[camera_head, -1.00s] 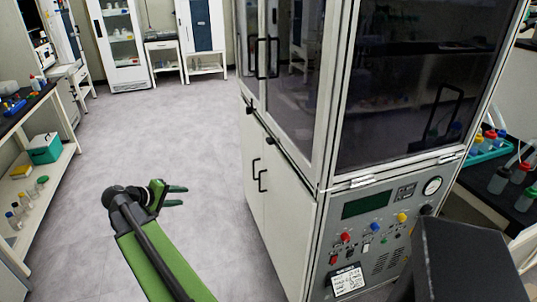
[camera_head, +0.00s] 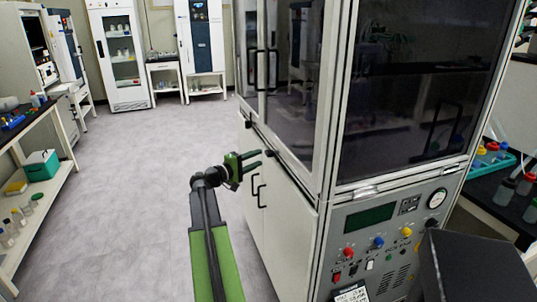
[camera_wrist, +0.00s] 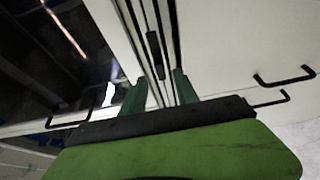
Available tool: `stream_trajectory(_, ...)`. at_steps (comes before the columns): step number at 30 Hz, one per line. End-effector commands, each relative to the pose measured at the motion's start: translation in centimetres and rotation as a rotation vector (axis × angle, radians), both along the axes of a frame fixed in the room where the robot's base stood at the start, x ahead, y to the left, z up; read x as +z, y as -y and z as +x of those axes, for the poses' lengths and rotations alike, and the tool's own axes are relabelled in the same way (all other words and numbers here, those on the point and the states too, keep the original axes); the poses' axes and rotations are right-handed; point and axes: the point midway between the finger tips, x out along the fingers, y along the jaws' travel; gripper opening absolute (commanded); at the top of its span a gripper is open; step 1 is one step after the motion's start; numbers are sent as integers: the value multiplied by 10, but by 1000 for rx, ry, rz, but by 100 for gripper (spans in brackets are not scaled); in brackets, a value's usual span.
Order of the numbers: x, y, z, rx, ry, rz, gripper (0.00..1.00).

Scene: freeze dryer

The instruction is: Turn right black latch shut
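The right black latch (camera_head: 271,153) sits on the pale ledge between the freeze dryer's glass upper door and its white lower cupboard. In the wrist view a small black latch (camera_wrist: 154,45) lies lengthwise along the grooved seam, just beyond the fingertips and roughly between their lines. My gripper (camera_head: 260,158) is at the cabinet front, just left of the right latch in the head view. Its two green fingers are apart and empty in the wrist view (camera_wrist: 160,80). I cannot tell whether a finger touches the latch. Another black latch (camera_head: 248,124) is farther left along the ledge.
Black cupboard handles (camera_head: 260,190) stick out below the ledge, close to my gripper. Tall black door handles (camera_head: 262,70) are above. A control panel (camera_head: 385,240) is on the right side. Open floor (camera_head: 130,190) lies left, with a bench (camera_head: 50,160) beyond.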

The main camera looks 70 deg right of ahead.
Motion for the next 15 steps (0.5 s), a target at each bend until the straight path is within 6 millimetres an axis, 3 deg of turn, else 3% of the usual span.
stream_trajectory(6,0,43,-22,-1,0,0,36)
stream_trajectory(15,0,60,-32,1,0,1,36)
